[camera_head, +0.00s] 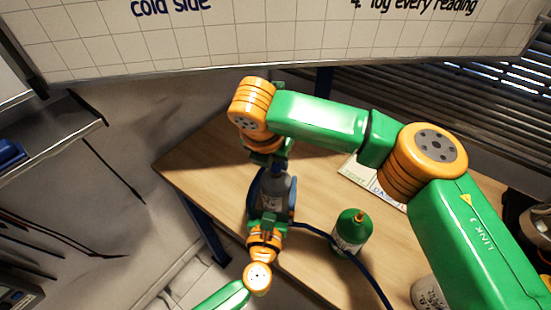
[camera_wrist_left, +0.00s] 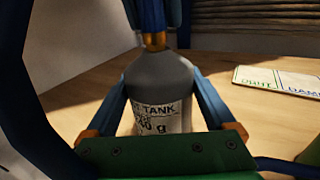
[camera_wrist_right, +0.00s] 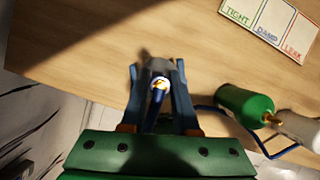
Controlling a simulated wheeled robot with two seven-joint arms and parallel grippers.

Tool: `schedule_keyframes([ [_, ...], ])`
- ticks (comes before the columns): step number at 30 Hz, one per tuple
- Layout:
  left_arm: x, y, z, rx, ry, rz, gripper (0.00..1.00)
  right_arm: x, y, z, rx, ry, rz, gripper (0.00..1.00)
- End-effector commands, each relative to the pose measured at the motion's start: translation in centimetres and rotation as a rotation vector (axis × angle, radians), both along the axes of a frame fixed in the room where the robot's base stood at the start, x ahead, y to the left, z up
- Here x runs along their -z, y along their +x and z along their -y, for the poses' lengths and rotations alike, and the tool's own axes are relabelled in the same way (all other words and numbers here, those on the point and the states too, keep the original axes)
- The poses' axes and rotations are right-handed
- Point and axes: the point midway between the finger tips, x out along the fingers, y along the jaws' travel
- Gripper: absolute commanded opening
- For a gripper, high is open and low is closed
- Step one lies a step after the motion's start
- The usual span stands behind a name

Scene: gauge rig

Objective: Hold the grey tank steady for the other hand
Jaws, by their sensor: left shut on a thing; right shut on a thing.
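The grey tank (camera_head: 277,187) stands upright on the wooden bench, its white label (camera_wrist_left: 156,120) facing my left wrist camera. My left gripper (camera_head: 270,208) is shut on the tank's body, with one blue finger along each side. My right gripper (camera_wrist_right: 158,75) is above the tank, shut on a dark blue piece (camera_wrist_right: 157,108) with a bright brass end. In the left wrist view, the brass part (camera_wrist_left: 154,40) is right at the tank's top. I cannot tell whether it is seated there. The tank's base is hidden in the left wrist view.
A green bottle (camera_head: 351,230) with a brass top stands right of the tank. A dark blue hose (camera_head: 345,252) runs past it. A card marked tight, damp and leak (camera_wrist_right: 268,30) lies at the back. A white container (camera_head: 427,293) stands near my right arm.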

Motion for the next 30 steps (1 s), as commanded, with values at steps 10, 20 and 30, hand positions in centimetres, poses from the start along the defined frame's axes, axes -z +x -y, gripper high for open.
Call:
schedule_keyframes([
  [10, 0.0, 0.0, 0.0, 0.001, -0.001, -0.001, 0.13, -0.1, 0.0, 0.0, 0.0, 0.0, 0.0, 0.0],
  [20, 0.0, 0.0, 0.0, 0.001, -0.001, -0.001, 0.13, -1.3, 0.0, 0.0, 0.001, 0.001, 0.002, 0.0],
  [30, 0.1, 0.0, 0.0, 0.0, 0.0, -0.002, 0.13, -3.7, 0.1, 0.0, 0.001, 0.001, 0.002, 0.0],
])
